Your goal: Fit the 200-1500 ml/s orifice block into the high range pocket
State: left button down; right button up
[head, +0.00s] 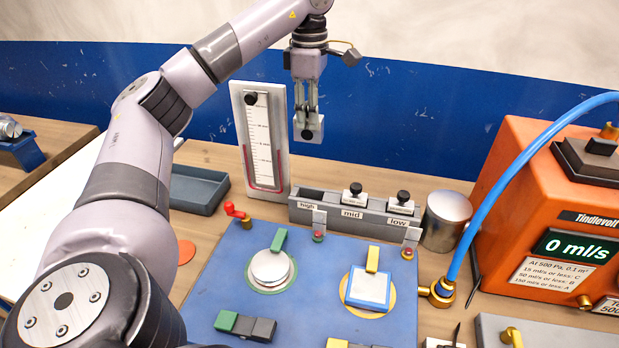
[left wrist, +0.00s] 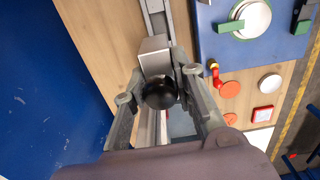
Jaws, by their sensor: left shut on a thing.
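My left gripper (head: 308,112) is shut on a small light grey block with a black knob, the orifice block (head: 312,123). It holds the block in the air in front of the blue wall band, above the grey rack (head: 335,212). In the left wrist view the fingers (left wrist: 162,100) close around the black knob (left wrist: 159,94), with the grey block (left wrist: 153,52) beyond. No range marking on it is readable. The rack's pocket labelled high (head: 307,206) looks empty. The mid block (head: 353,196) and low block (head: 402,203) stand in their pockets. My right gripper is not visible.
A white gauge board (head: 260,140) stands upright just left of the rack. A metal cylinder (head: 446,220) stands at its right end. The blue panel (head: 315,290) with discs and clamps lies in front. An orange meter (head: 545,220) with a blue hose (head: 497,165) is at the right.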

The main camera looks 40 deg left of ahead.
pick_arm(q)
jog(key=f+b, duration=0.1)
jog(key=f, duration=0.1)
jog(key=f+b, duration=0.1)
jog(key=f, duration=0.4)
jog(key=shift+d+f+b, duration=0.25)
jog(key=shift+b, duration=0.15)
notch_tip(320, 180, down, 11)
jog(key=shift+a+f+p, duration=0.15)
jog(key=shift+p, duration=0.75)
jog(key=shift+f, duration=0.25)
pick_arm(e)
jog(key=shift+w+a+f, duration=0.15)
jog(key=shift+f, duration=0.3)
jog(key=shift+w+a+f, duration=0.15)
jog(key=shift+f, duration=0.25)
